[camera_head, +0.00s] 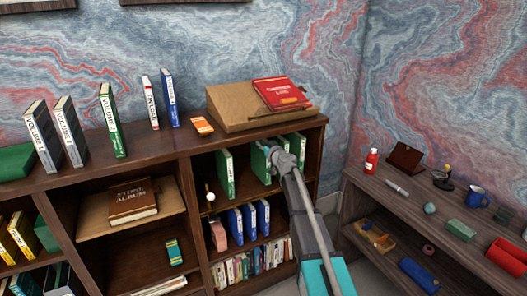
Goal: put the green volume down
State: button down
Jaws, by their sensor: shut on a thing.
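My gripper (269,147) reaches into the upper right compartment of the dark wooden bookcase (188,190). It is shut on a green volume (259,166), which stands about upright at the gripper's left side. The gripper hides part of it, and I cannot tell whether its bottom edge touches the shelf board. Another green volume (225,173) stands apart to the left in the same compartment. More green (297,146) shows just right of the gripper, partly hidden by my arm. A further green volume (112,120) stands on the bookcase top.
A slanted wooden stand (232,105) with a red book (280,93) sits on the bookcase top above my gripper. Blue volumes (249,220) stand on the shelf below. A side desk (400,215) with small items is at right. Shelf space shows between the green volumes.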

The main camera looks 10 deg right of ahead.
jog(key=shift+f+b, duration=0.4)
jog(key=shift+f, duration=0.3)
jog(key=shift+c, duration=1.8)
grip_release()
jog(key=v, duration=1.2)
jog(key=shift+r, duration=0.1)
